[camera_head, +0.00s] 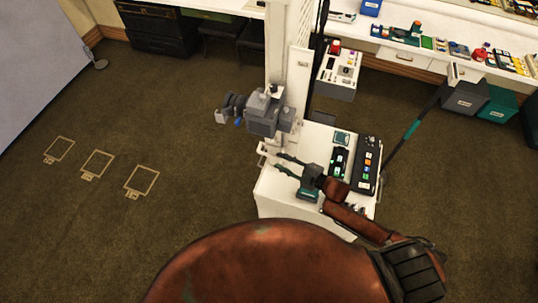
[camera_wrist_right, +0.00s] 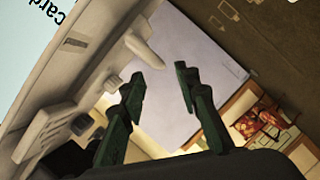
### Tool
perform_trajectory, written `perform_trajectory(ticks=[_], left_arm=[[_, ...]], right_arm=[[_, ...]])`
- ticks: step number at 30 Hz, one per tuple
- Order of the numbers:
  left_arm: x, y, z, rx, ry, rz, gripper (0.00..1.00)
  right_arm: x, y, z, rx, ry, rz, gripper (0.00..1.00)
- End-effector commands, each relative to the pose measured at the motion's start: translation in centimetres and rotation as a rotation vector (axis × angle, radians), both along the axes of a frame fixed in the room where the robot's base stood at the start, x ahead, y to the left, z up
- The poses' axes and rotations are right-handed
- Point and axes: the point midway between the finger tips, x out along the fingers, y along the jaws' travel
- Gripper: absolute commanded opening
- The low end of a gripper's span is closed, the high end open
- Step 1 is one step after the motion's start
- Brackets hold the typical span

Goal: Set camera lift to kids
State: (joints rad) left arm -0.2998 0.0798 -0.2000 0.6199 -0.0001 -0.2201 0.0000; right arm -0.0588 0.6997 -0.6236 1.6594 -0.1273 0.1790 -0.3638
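The camera lift is a white column (camera_head: 283,45) with a grey camera unit (camera_head: 264,112) mounted partway up it. No height marks or "kids" label can be read on it. My right gripper (camera_head: 277,161) is just below the camera unit, over the left edge of a white console (camera_head: 285,196). Its two green fingers are apart with nothing between them, as the right wrist view (camera_wrist_right: 160,76) also shows. In that view a pale rounded lever (camera_wrist_right: 143,48) projects from a cream panel (camera_wrist_right: 75,75), just beyond the fingertips. My left gripper is out of view.
The console carries a black button panel (camera_head: 367,165) with lit buttons. A white drawer unit (camera_head: 338,84) stands behind it, and a long counter (camera_head: 408,52) with props runs along the back right. Carpet (camera_head: 190,150) on the left is open, with several taped outlines (camera_head: 97,165).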

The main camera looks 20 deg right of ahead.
Motion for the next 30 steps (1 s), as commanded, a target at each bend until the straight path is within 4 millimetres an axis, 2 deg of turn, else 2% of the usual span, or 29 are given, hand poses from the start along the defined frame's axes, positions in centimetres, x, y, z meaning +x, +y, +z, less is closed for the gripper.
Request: perform_trajectory(ticks=[13,25,30], left_arm=[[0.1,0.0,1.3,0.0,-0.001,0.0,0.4],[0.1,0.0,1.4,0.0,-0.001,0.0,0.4],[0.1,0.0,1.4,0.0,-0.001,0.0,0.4]], right_arm=[[4.9,3.9,-1.1,0.004,0.0,-0.002,0.29],[5.6,4.5,-1.5,0.003,0.001,-0.001,0.29],[5.6,4.4,-1.5,0.003,0.001,-0.003,0.19]])
